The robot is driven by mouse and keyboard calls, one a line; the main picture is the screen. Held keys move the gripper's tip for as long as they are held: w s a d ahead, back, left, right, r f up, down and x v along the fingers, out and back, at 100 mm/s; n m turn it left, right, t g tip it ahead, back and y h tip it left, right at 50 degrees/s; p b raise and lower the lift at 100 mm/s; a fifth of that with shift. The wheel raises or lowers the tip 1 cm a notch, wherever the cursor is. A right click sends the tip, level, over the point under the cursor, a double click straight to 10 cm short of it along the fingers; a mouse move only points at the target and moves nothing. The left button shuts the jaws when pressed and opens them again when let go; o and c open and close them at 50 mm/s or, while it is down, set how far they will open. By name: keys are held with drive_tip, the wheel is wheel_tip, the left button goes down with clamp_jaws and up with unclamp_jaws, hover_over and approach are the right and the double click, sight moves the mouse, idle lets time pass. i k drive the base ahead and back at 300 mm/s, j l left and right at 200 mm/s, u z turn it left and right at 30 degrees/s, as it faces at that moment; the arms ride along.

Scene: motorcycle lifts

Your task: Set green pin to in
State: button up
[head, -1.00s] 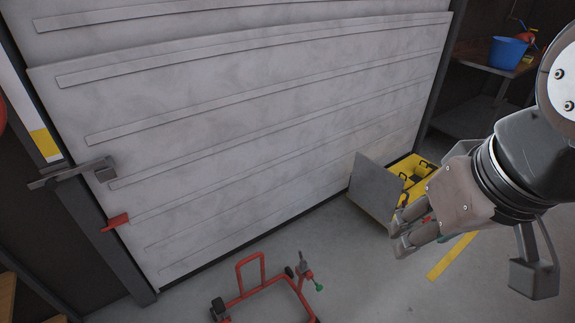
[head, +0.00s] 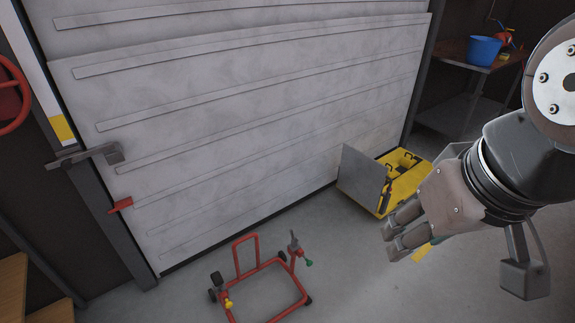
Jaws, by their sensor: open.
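The green pin (head: 309,263) is a small green knob on the right upright of a red wheeled stand (head: 238,262) on the floor, at the lower middle of the head view. A yellow knob (head: 229,302) sits on the stand's left side. Whether the green pin is in or out is too small to tell. My gripper (head: 392,243) is open and empty in the right half, to the right of the green pin and apart from it. Its fingers point down and left.
A large grey sectional door (head: 260,110) stands behind the stand. An open yellow case (head: 408,185) with a grey lid lies on the floor behind my gripper. A blue bucket (head: 483,50) stands on a bench at the back right. Wooden steps (head: 12,290) are at the lower left.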

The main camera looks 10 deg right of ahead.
sight(310, 264)
drive_tip(key=j+z, duration=0.15)
drive_tip(key=j, duration=0.15)
drive_tip(key=i+j+z, duration=0.1)
drive_tip(key=j, duration=0.2)
drive_tip(key=i+j+z, duration=0.25)
drive_tip(key=j, duration=0.35)
drive_tip(key=i+l, duration=0.05)
drive_tip(key=i, duration=0.05)
